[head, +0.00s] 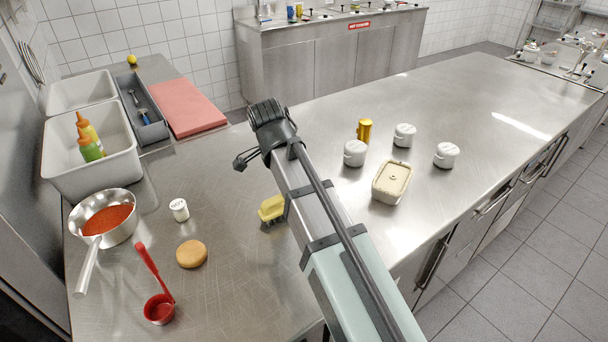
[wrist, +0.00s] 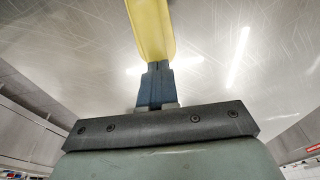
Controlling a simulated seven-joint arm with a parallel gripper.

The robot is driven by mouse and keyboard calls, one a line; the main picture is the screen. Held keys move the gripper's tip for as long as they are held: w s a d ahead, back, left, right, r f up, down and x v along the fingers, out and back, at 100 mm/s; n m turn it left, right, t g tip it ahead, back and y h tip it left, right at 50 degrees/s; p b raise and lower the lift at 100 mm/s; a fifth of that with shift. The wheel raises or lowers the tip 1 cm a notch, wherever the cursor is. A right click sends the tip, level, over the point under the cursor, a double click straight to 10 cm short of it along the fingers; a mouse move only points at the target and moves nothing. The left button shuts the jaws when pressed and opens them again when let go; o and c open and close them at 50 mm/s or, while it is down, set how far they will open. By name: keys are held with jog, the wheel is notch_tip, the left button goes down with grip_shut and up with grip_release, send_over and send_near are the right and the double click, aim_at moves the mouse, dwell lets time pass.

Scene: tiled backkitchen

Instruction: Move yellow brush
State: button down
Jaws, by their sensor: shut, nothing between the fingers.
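The yellow brush (head: 271,208) lies on the steel counter, just left of my arm in the head view, its darker underside showing at the lower edge. In the wrist view a long yellow piece (wrist: 152,28), apparently the brush, runs up from the fingertips to the top edge. My gripper (wrist: 157,68) shows there as dark fingers close together, with nothing between them. The yellow piece lies beyond the tips in line with them; I cannot tell whether they touch. In the head view my arm's dark end is above and behind the brush, and its fingers are not clear.
Left of the brush are a white cup (head: 179,209), a bun (head: 191,254), a red ladle (head: 158,308) and a pan of red sauce (head: 104,218). Right of my arm stand white pots (head: 355,153), a yellow tin (head: 364,131) and a tub (head: 391,183).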

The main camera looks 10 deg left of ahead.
aim_at(262, 207)
jog(key=s+a, duration=0.1)
jog(key=s, duration=0.1)
jog(key=s+a, duration=0.2)
jog(key=s+a+f, duration=0.1)
jog(key=s+a, duration=0.1)
jog(key=shift+s+a, duration=0.1)
jog(key=shift+a, duration=0.15)
jog(key=shift+w+a+r, duration=0.1)
jog(key=shift+w+r, duration=0.1)
jog(key=shift+r, duration=0.55)
jog(key=s+a, duration=0.8)
jog(key=shift+s+a+r, duration=0.15)
jog(key=shift+s+a, duration=0.05)
jog(key=shift+a, duration=0.05)
